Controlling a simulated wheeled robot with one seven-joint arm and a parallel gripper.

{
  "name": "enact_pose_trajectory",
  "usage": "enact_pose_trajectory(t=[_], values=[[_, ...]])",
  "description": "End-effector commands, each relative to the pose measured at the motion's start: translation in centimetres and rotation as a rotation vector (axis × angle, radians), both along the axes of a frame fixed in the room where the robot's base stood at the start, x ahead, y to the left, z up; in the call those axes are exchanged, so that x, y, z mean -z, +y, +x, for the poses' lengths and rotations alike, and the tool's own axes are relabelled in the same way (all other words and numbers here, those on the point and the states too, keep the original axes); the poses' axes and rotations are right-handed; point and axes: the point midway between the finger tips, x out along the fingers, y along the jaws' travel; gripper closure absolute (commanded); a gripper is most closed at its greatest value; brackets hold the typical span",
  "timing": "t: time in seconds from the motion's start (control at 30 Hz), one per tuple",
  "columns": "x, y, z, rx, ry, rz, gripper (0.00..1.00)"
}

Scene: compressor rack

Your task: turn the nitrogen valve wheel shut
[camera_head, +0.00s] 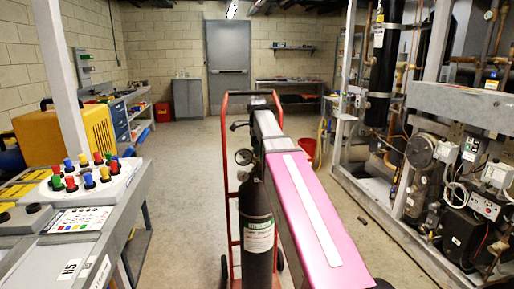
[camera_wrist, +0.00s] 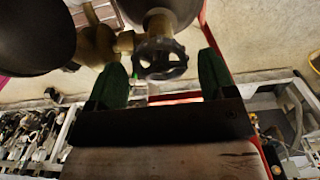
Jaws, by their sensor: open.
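The dark nitrogen valve wheel (camera_wrist: 160,60) shows in the wrist view, with spokes and a knobbed rim. A brass valve body (camera_wrist: 98,45) sits to its left. My gripper (camera_wrist: 163,62) is open, with one green finger on each side of the wheel and a gap on both sides. I cannot tell whether the fingertips reach past the rim in depth. In the head view the dark nitrogen cylinder (camera_head: 257,215) stands upright with a white and green label. A round gauge (camera_head: 244,157) is above its shoulder. The wheel is not clear in that view.
A red cylinder trolley (camera_head: 229,190) frames the cylinder. A workbench with a colored-button panel (camera_head: 88,178) is on the left. The compressor rack (camera_head: 464,110) fills the right. Open floor (camera_head: 185,170) lies left of the trolley and behind it. A red bucket (camera_head: 308,148) stands farther back.

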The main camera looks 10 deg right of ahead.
Motion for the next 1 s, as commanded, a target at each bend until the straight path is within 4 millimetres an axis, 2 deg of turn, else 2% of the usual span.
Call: enact_pose_trajectory(t=[1.0], values=[[-0.01, 0.0, -0.02, -1.173, 0.0, 0.0, 0.23]])
